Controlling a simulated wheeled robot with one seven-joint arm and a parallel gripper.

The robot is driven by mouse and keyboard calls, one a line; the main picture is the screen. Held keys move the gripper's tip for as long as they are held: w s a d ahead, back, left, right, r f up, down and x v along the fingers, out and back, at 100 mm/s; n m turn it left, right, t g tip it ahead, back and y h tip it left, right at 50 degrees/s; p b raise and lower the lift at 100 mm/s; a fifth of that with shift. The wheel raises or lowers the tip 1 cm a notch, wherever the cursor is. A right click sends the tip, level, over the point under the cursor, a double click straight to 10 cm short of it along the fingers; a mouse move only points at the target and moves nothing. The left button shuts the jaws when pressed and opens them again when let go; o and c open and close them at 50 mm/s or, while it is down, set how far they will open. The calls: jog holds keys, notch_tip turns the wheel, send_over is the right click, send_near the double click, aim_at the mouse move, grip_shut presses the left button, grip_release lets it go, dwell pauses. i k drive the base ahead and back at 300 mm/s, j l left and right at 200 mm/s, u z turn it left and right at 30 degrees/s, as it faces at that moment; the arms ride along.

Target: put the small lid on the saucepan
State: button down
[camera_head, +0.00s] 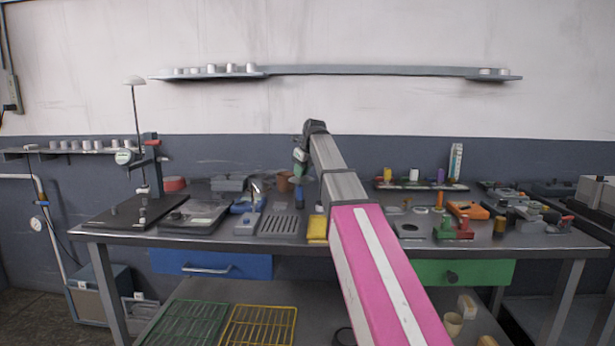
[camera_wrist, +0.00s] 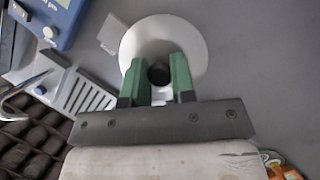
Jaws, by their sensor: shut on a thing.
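In the wrist view my gripper (camera_wrist: 158,72) has its two green fingers closed on the dark knob at the middle of a pale round lid (camera_wrist: 199,48). The lid's disc spreads out beyond the fingertips, over a grey surface. In the head view my arm reaches over the workbench and my gripper (camera_head: 300,160) hangs at its far end, above the back of the bench. The lid cannot be made out there. I cannot identify the saucepan in either view; my arm covers part of the bench.
The crowded workbench has a grey slotted tray (camera_head: 280,226), a yellow block (camera_head: 317,228) and a brown pot (camera_head: 284,180) near my arm. Red and green parts (camera_head: 455,229) stand to the right. A wall shelf (camera_head: 370,70) runs above.

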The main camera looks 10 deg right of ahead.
aim_at(259, 176)
jog(key=j+z, duration=0.1)
jog(key=j, duration=0.45)
jog(key=k+j+z, duration=0.1)
jog(key=j, duration=0.45)
jog(key=j+z, duration=0.1)
jog(key=j, duration=0.5)
jog(key=k+j+z, duration=0.1)
jog(key=j, duration=0.4)
